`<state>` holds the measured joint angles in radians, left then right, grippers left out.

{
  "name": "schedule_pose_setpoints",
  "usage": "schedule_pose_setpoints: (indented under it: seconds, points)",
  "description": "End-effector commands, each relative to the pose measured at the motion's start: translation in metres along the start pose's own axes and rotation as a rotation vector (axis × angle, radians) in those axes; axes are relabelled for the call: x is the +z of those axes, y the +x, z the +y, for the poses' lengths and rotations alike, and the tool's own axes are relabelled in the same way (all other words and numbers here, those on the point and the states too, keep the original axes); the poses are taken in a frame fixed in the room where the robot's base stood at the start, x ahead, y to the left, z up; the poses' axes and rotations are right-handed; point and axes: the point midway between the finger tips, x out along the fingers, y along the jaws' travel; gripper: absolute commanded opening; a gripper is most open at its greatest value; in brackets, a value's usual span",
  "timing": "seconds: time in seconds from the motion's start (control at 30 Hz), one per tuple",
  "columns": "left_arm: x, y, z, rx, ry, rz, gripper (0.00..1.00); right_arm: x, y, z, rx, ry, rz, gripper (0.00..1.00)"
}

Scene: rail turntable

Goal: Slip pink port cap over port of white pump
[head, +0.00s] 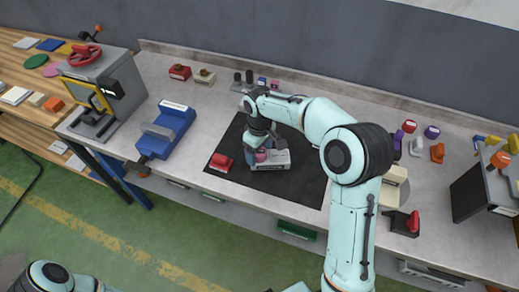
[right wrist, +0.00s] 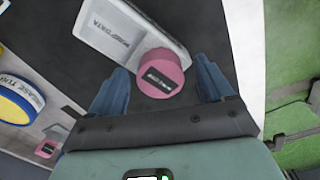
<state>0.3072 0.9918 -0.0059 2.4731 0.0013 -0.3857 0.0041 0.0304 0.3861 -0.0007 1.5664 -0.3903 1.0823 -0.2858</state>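The white pump (head: 275,161) lies on the black mat, and its labelled body also shows in the right wrist view (right wrist: 118,38). The pink port cap (head: 261,155) is at the pump's left end; in the right wrist view the cap (right wrist: 160,73) overlaps the pump's lower right corner. The port itself is hidden, apparently by the cap. My right gripper (right wrist: 161,66) is open, with one blue finger on each side of the cap and small visible gaps. I cannot tell whether the cap is fully seated. My left gripper is out of view.
A red block (head: 220,162) sits left of the pump on the black mat (head: 285,183). A blue vise (head: 167,130) stands farther left. Small coloured parts line the back and right. A round blue-and-yellow item (right wrist: 20,98) shows at the wrist view's left.

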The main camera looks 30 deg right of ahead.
Motion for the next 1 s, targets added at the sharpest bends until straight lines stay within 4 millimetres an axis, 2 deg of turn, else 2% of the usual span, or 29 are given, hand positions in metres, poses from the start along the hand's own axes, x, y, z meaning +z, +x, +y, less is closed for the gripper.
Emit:
schedule_pose_setpoints:
  seconds: [0.27, 0.37, 0.7, 0.83, 1.0]
  points:
    - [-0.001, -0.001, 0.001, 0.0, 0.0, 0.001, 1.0, -0.001, -0.007, 0.0, 0.001, 0.0, 0.002, 0.81]
    - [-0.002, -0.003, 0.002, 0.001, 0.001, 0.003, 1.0, -0.001, -0.022, 0.0, 0.002, -0.001, 0.005, 0.81]
    - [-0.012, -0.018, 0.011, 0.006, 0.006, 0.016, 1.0, -0.002, -0.099, 0.001, 0.002, 0.0, 0.006, 0.81]
    - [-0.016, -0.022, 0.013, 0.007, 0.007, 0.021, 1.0, -0.002, -0.12, 0.001, 0.001, 0.001, 0.005, 0.81]
    - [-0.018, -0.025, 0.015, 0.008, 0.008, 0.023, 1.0, -0.001, -0.133, 0.0, 0.0, 0.0, 0.002, 0.81]
